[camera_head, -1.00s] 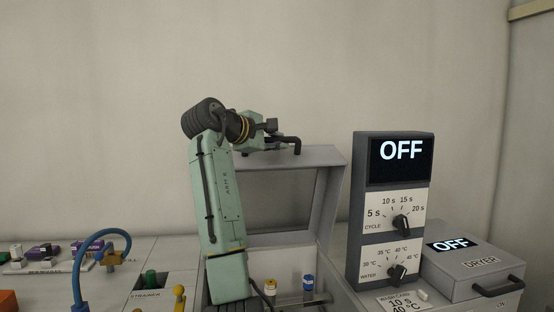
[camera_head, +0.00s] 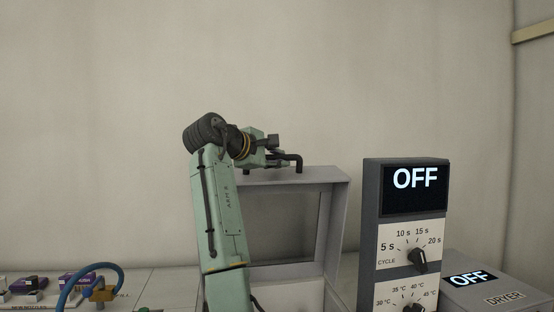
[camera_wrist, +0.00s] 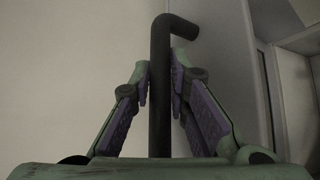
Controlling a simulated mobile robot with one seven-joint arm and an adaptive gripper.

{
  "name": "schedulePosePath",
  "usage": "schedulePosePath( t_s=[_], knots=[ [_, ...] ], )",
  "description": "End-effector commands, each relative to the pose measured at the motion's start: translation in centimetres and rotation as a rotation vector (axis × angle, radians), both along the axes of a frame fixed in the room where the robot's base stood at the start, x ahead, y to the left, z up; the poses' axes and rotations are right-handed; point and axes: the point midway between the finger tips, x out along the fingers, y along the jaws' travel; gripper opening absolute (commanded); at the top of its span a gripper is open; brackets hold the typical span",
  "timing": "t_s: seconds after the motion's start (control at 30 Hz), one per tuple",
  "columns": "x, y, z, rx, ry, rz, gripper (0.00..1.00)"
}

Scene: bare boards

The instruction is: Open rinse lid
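The grey rinse lid (camera_head: 338,228) stands raised at the back of its box in the head view. Its dark bent handle (camera_head: 296,160) is at the top edge. My gripper (camera_head: 274,155) is at the handle, above the lid's top edge. In the wrist view the handle bar (camera_wrist: 160,95) runs between the two fingers of my gripper (camera_wrist: 161,78), whose tips close in on it from both sides. The inside of the box is cut off at the bottom of the head view.
A dark control panel (camera_head: 372,240) reading OFF, with dials, stands right of the lid. The dryer (camera_head: 500,296), also reading OFF, is at the lower right. A blue hose (camera_head: 75,285) is at the lower left. The wall behind is bare.

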Motion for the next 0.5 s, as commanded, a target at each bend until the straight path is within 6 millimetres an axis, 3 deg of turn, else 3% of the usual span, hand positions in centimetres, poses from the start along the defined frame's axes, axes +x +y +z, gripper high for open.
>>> schedulePosePath(
  t_s=[0.37, 0.5],
  knots=[
    [-0.1, 0.1, 0.0, 0.001, -0.001, -0.001, 0.23],
    [-1.1, 0.7, 0.4, 0.001, -0.003, 0.000, 0.23]
  ],
)
